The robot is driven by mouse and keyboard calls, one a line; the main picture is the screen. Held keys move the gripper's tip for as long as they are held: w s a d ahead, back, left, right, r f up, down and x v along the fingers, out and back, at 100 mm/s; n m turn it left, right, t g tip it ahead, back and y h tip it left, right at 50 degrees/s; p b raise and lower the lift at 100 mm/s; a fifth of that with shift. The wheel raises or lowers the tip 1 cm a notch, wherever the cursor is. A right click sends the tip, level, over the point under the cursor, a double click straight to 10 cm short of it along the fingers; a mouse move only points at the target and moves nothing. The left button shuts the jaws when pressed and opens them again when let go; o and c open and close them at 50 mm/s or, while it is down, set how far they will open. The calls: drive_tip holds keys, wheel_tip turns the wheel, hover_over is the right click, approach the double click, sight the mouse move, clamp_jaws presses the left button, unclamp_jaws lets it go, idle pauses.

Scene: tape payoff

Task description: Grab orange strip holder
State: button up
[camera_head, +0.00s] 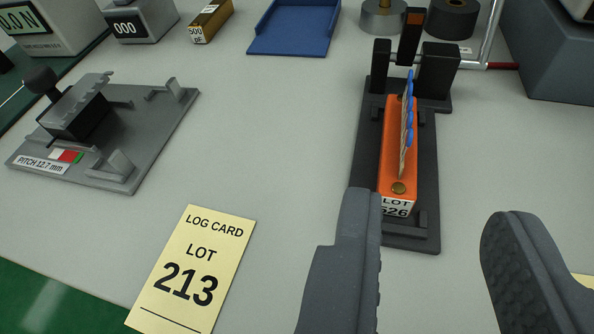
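The orange strip holder (385,167) is a long narrow block with a white label on its near end, partly reading "LOT" and "626". It lies in a dark cradle (424,180) on the right half of the table. A strip with blue discs (407,130) stands along its top, with a brass screw (398,187) at the near end. My gripper (430,215) is open and empty, its fingers spread wide. The left finger overlaps the cradle's near left corner in view and hides part of it; the right finger is well right of the holder. I cannot tell whether the left finger touches it.
A yellow log card (192,270) reading "LOT 213" lies at front left. A grey pitch fixture (107,130) sits left. A blue tray (296,25) and a counter (140,18) stand at the back. Black posts (438,72) rise behind the holder. The middle table is clear.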

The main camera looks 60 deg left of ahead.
sight(414, 113)
drive_tip(key=b+x, duration=0.2)
drive_tip(key=x, duration=0.6)
drive_tip(key=shift+r+b+x, duration=0.15)
drive_tip(key=shift+b+x, duration=0.25)
drive_tip(key=shift+x, duration=0.9)
drive_tip(key=shift+r+b+x, duration=0.15)
drive_tip(key=shift+b+x, duration=0.2)
drive_tip(key=shift+x, duration=0.95)
drive_tip(key=shift+w+a, duration=0.1)
drive_tip(key=shift+a, duration=0.05)
clamp_jaws()
